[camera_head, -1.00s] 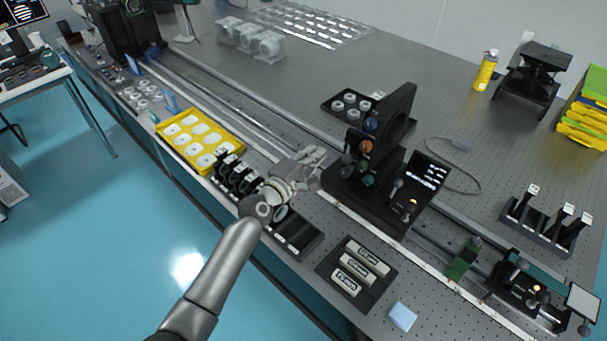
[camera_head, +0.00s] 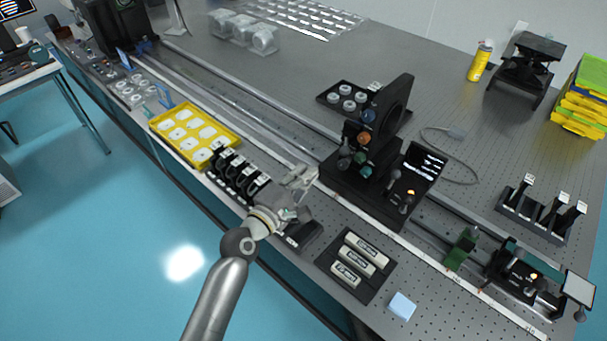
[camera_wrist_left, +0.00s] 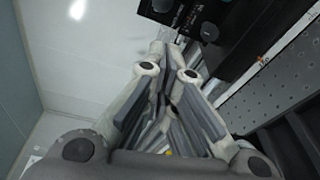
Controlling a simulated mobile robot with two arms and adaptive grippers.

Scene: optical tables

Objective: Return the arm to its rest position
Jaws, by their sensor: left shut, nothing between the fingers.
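My left arm comes in from the bottom of the head view. My left gripper (camera_head: 303,178) is above the front part of the optical table (camera_head: 440,90), between the black holder rack (camera_head: 238,178) and the large black optical mount (camera_head: 368,160). The gripper is shut and holds nothing. In the left wrist view its fingers (camera_wrist_left: 172,85) are together, with a black device at the top and a white wall behind. My right gripper is not in view.
A yellow tray (camera_head: 195,136) with white parts lies left of the rack. A black tray with labelled cylinders (camera_head: 357,264) and a light blue block (camera_head: 402,306) lie to the right of my arm. A rail (camera_head: 260,115) runs along the table. Open blue floor lies at the left.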

